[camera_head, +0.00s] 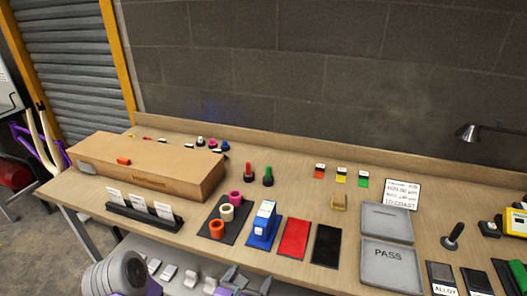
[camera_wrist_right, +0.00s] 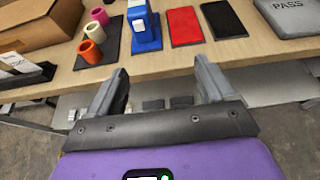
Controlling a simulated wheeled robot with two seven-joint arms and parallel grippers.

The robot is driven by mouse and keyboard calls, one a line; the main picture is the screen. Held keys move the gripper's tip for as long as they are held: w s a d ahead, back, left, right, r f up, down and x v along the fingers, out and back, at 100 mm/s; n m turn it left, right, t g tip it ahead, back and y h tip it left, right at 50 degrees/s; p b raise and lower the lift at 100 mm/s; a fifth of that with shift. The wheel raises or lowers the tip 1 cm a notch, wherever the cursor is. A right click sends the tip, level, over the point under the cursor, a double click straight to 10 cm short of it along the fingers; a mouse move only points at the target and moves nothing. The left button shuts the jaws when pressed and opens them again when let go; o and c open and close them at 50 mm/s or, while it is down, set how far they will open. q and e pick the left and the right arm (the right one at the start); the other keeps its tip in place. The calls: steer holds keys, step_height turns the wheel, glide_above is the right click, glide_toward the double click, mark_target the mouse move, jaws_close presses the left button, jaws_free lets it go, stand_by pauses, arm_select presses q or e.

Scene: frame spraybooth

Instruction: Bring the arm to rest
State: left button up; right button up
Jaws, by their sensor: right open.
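My right gripper (camera_head: 248,279) shows at the bottom edge of the head view, in front of the workbench (camera_head: 330,185). In the right wrist view the right gripper (camera_wrist_right: 162,66) has its two grey fingers wide apart with nothing between them. It is clear of the bench items, which lie beyond its fingertips. My left gripper is not in view.
Near the front edge stand a blue device (camera_head: 262,226), colored rolls (camera_head: 227,212) on a dark mat, a red plate (camera_head: 293,239) and a black plate (camera_head: 325,246). A cardboard box (camera_head: 150,165) is at left, grey PASS tray (camera_head: 390,266) at right.

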steer(key=s+d+f+m+g, duration=0.3)
steer(key=d+f+g, duration=0.1)
steer(key=f, duration=0.4)
steer(key=s+d+f+m+g, duration=0.25)
steer(key=d+f+g, duration=0.2)
steer(key=f, duration=0.35)
steer(key=s+f+m+g+y, duration=0.8)
steer(key=f+m, duration=0.5)
steer(key=m, duration=0.4)
steer(key=d+f+m+t, duration=0.4)
steer(key=f+m, duration=0.1)
steer(key=m, duration=0.7)
steer(key=shift+w+d+f+m, duration=0.25)
steer(key=shift+w+d+m, duration=0.05)
steer(key=shift+w+m, duration=0.05)
